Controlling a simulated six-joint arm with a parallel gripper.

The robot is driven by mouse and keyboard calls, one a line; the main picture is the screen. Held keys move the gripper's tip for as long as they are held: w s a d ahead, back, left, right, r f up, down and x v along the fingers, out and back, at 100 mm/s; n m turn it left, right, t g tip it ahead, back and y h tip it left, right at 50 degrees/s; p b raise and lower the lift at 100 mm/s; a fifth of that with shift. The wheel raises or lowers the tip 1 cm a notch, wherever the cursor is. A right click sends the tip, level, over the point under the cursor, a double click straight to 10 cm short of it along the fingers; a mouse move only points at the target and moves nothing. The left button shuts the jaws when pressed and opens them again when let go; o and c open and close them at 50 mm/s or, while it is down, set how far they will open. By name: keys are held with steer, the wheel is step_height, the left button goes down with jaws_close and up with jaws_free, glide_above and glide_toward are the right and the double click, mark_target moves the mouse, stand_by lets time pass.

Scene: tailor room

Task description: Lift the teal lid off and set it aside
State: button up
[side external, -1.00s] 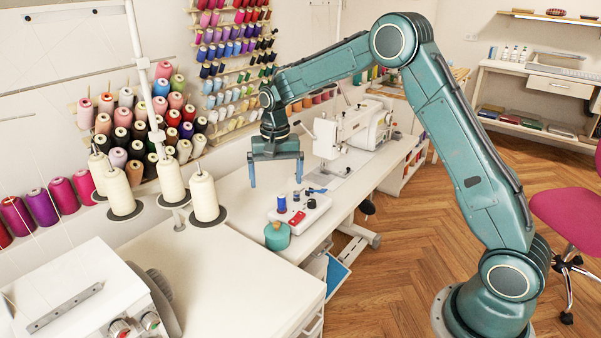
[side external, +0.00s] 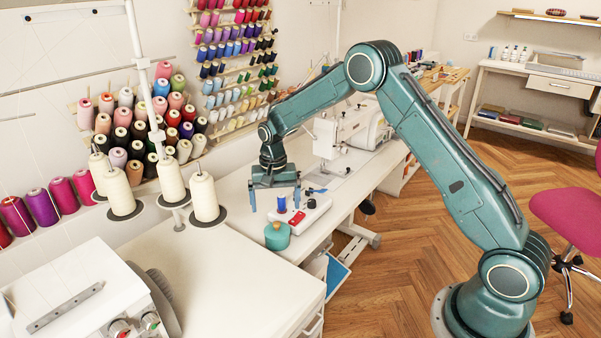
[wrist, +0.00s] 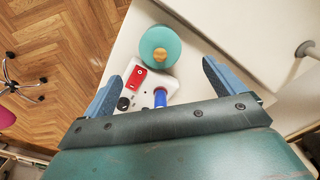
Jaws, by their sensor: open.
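The teal round pot (side external: 276,241) stands upright near the front edge of the white table, with its teal lid (side external: 277,229) on top. In the wrist view the lid (wrist: 153,38) shows from above with a small tan knob (wrist: 160,54) on it. My gripper (side external: 275,205) is open and empty, pointing down above the table, just behind the pot and apart from it. In the wrist view my gripper (wrist: 170,62) has its two blue fingers spread wide, with the lid ahead of and between their tips.
A white box (side external: 315,213) stands beside the pot, with a red switch (wrist: 137,79) and a blue spool (wrist: 160,101) close to my fingers. A white sewing machine (side external: 345,140) stands behind. Cream thread cones (side external: 205,198) stand at left. The tabletop left of the pot is clear.

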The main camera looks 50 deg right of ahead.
mark_target(277, 223)
steer(key=shift+f, duration=1.25)
steer(key=shift+f, duration=2.6)
steer(key=c, duration=1.1)
steer(key=shift+o, duration=0.2)
steer(key=shift+r, duration=0.1)
step_height(277, 223, up, 20)
